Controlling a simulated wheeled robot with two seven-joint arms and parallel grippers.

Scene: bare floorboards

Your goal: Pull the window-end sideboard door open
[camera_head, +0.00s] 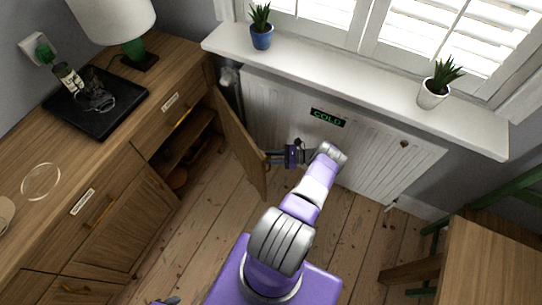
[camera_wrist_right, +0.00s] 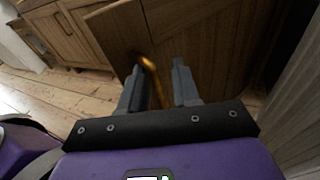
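The wooden sideboard (camera_head: 60,150) stands along the left wall. Its window-end door (camera_head: 238,140) stands swung well out from the front, showing an open compartment with a shelf (camera_head: 190,140). My right gripper (camera_head: 272,157) is at the outer face of this door, near its free edge. In the right wrist view the brass handle (camera_wrist_right: 152,78) lies between the two fingers of my right gripper (camera_wrist_right: 157,88), with a visible gap to the right finger. The fingers are apart. A small dark part (camera_head: 166,301) at the bottom edge may be my left gripper; its fingers cannot be made out.
A white radiator (camera_head: 270,110) with a "COLD" sign stands behind the door, under the windowsill (camera_head: 340,75) with two potted plants. A lamp (camera_head: 112,20) and a black tray (camera_head: 75,115) are on the sideboard. A wooden table (camera_head: 495,260) is at right. Floorboards between are clear.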

